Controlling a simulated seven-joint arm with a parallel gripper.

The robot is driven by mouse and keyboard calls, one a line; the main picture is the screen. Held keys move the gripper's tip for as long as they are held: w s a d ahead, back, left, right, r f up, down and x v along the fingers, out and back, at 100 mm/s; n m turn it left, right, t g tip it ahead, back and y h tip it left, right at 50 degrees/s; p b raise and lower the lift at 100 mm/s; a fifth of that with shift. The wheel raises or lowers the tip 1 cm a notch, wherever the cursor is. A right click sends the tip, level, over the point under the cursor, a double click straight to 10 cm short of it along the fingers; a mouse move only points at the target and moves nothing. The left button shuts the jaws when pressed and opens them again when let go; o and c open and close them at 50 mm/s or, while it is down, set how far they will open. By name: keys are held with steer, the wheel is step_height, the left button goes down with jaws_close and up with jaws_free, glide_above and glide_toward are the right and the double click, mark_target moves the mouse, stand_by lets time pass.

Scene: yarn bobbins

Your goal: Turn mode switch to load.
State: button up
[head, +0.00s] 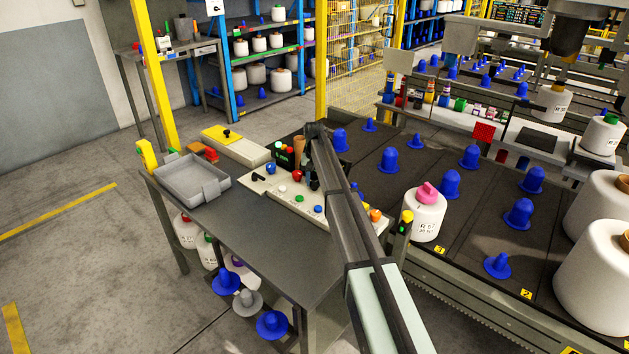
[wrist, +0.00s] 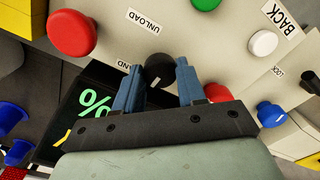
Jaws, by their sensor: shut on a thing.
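The mode switch, a round black knob (wrist: 158,66) with a small white mark, stands on the pale control panel (wrist: 215,50) in the wrist view. My gripper (wrist: 158,72) has its two blue fingers shut on the knob, one on each side. An UNLOAD label lies just beyond the knob. A label ending in "AND" is partly covered by the left finger. No LOAD label is visible. In the head view the control panel (head: 258,187) sits on the grey table, and my arm hides the knob and the fingers.
Around the knob are a red button (wrist: 71,33), a white button (wrist: 263,43), a blue knob (wrist: 270,114) and a dark display with a green percent sign (wrist: 95,98). A grey tray (head: 182,190) is left on the table. Blue cones and a pink-topped bobbin (head: 424,215) stand right.

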mark_target(315, 182)
steer(key=shift+n, duration=0.5)
steer(key=o, duration=1.1)
steer(key=shift+c, duration=0.2)
step_height(315, 182, up, 14)
steer(key=shift+f, duration=0.1)
